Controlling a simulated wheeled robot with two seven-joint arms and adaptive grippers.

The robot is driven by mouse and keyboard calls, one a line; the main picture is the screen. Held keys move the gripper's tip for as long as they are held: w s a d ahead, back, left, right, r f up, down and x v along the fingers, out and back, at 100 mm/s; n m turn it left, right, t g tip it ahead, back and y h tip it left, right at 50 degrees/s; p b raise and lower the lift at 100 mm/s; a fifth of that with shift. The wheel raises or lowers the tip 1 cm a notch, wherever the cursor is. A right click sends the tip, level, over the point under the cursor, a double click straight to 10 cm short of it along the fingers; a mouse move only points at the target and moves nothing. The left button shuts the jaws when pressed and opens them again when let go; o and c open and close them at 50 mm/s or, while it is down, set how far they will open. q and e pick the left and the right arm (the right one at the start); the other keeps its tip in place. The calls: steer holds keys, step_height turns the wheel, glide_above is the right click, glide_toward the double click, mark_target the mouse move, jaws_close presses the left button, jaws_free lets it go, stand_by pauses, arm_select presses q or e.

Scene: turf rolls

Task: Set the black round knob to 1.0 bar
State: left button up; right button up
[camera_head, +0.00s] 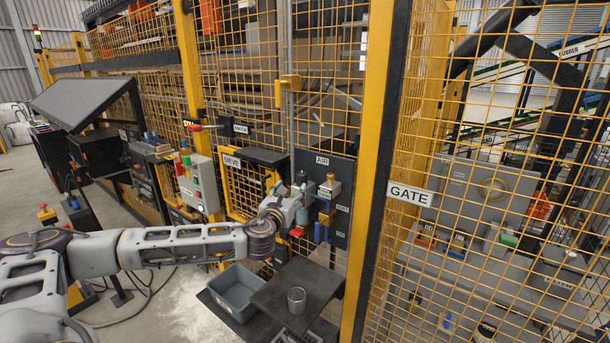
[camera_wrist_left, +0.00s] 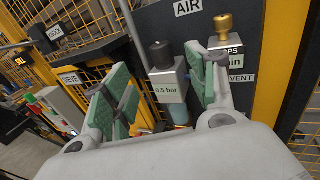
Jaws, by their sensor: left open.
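The black round knob (camera_wrist_left: 159,53) sits on top of a grey regulator block in the left wrist view. The display (camera_wrist_left: 167,90) below it reads 0.5 bar. The block is mounted on the dark AIR panel (camera_head: 341,165). My left gripper (camera_wrist_left: 160,78) is open, with one green-padded finger on each side of the regulator. Space shows between the knob and both fingers, and I see no contact. In the head view my left gripper (camera_head: 299,202) is in front of the panel's left part and partly hides the regulator. My right gripper is out of view.
A brass knob (camera_wrist_left: 224,26) stands on the neighbouring unit, close to the right finger; a VENT label is below it. A yellow post (camera_head: 368,170) rises right of the panel. A grey bin (camera_head: 238,283) and a metal cup (camera_head: 296,300) are below.

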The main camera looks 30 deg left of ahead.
mark_target(300, 177)
arm_select(q)
steer(key=shift+w, duration=0.25)
steer(key=shift+p+x, duration=0.8)
steer(key=shift+x, duration=1.95)
steer(key=shift+p+x, duration=0.9)
steer(key=shift+x, duration=3.05)
steer(key=shift+c, duration=0.2)
steer(key=c, duration=1)
